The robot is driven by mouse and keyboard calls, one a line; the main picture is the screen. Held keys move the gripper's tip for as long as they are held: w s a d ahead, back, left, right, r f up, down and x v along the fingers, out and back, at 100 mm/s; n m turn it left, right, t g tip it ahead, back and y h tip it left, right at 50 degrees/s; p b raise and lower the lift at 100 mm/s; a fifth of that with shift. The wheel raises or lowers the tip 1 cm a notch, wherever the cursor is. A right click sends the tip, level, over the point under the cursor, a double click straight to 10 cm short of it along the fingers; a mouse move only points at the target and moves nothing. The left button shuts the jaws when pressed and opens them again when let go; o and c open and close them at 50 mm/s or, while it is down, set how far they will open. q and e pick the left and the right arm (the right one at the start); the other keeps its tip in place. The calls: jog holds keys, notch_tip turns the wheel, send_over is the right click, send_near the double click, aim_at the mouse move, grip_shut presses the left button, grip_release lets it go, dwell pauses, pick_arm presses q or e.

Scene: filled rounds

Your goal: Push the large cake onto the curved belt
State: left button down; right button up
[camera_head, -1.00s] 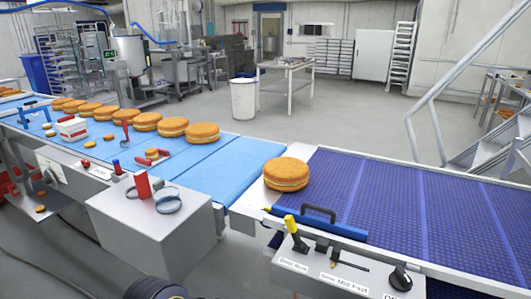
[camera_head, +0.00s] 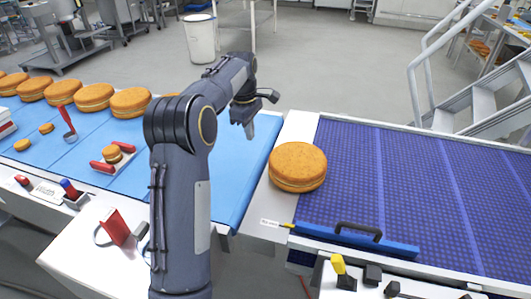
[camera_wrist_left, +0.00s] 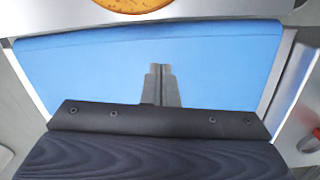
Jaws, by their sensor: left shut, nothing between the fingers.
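The large cake (camera_head: 298,166), a round orange-brown filled layer cake, sits at the left edge of the dark blue curved belt (camera_head: 430,180). It partly covers the pale strip between that belt and the light blue belt (camera_head: 225,180). In the left wrist view the cake (camera_wrist_left: 135,4) shows only its near edge at the top. My left gripper (camera_head: 249,132) is over the light blue belt, left of the cake and apart from it, fingers pointing down. In the wrist view its fingers (camera_wrist_left: 160,69) are together and empty. My right gripper is out of view.
Several similar cakes (camera_head: 93,96) stand in a row on the light blue belt at left. A red-handled tool (camera_head: 68,124) lies there too. A blue bar with a black handle (camera_head: 357,240) lies along the curved belt's near edge. The curved belt's middle is clear.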

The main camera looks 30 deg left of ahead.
aim_at(316, 160)
pick_arm(q)
jog(key=w+f, duration=0.1)
jog(key=f, duration=0.2)
jog(key=w+f+n, duration=0.1)
jog(key=f, duration=0.3)
jog(key=w+f+n+p, duration=0.1)
jog(key=f, duration=0.3)
jog(key=shift+a+f+g+y, duration=0.25)
jog(key=shift+a+g+y, duration=0.15)
jog(key=d, duration=0.1)
jog(key=d+p, duration=0.1)
jog(key=w+d+f, duration=0.1)
jog(key=d, duration=0.1)
jog(key=shift+r, duration=0.1)
jog(key=w+d, duration=0.1)
jog(key=d, duration=0.4)
jog(key=w+d, duration=0.1)
jog(key=d, duration=0.4)
jog(key=w+d+p, duration=0.1)
jog(key=d, duration=0.5)
jog(key=shift+w, duration=0.4)
